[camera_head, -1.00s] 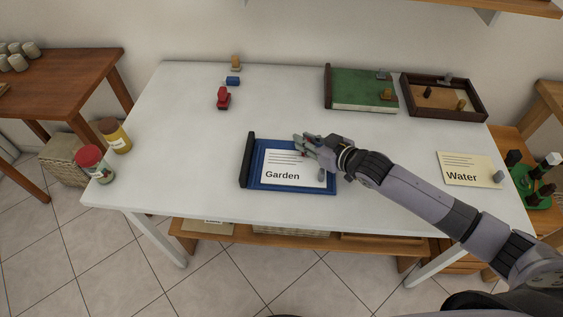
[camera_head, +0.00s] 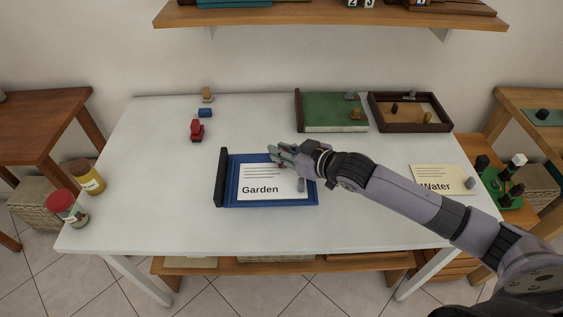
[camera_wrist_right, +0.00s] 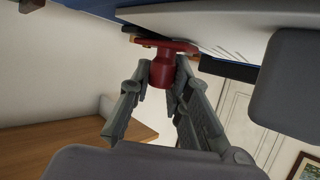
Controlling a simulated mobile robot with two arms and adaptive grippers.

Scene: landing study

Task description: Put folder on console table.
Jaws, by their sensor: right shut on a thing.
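The folder (camera_head: 230,197) is blue with a dark spine on its left side and a white sheet reading "Garden". It is over the front middle of the white table (camera_head: 150,225) and appears slightly raised, though any gap beneath it is hard to see. My right gripper (camera_head: 279,155) is at the folder's back right part. In the right wrist view its fingers are shut on a red knob (camera_wrist_right: 162,72) at the folder's face. Wooden side tables stand at left (camera_head: 40,120) and right (camera_head: 520,97); I cannot tell which is the console table. My left gripper is out of view.
A shelf (camera_head: 330,14) hangs above.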

